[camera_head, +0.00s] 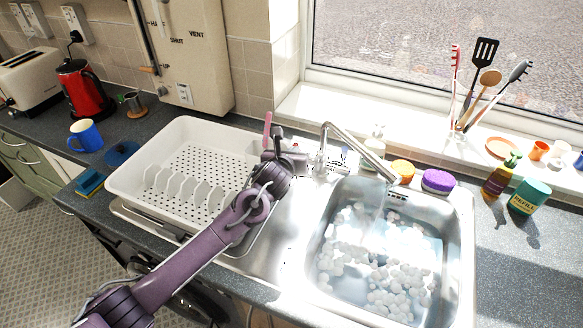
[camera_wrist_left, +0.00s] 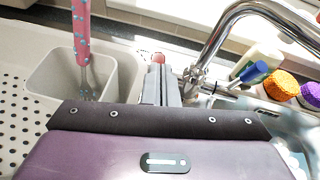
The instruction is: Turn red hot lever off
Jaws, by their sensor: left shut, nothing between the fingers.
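The chrome tap (camera_head: 358,153) stands behind the sink, with its spout over the basin. In the left wrist view the tap (camera_wrist_left: 207,62) is right of my fingers. A small red lever end (camera_wrist_left: 158,57) shows just beyond my fingertips; most of it is hidden, and I cannot tell whether they touch. The blue lever (camera_wrist_left: 254,72) sticks out on the tap's other side. My left gripper (camera_head: 301,163) is shut and empty beside the tap's left side; its fingers also show in the left wrist view (camera_wrist_left: 162,72). My right gripper is not in view.
A white dish rack (camera_head: 125,180) lies left of the tap, under my left arm. A pink-handled brush (camera_wrist_left: 81,35) stands in its holder beside my gripper. The sink (camera_head: 464,240) holds foamy water. Orange and purple sponges (camera_head: 438,181) and bottles stand right of the tap.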

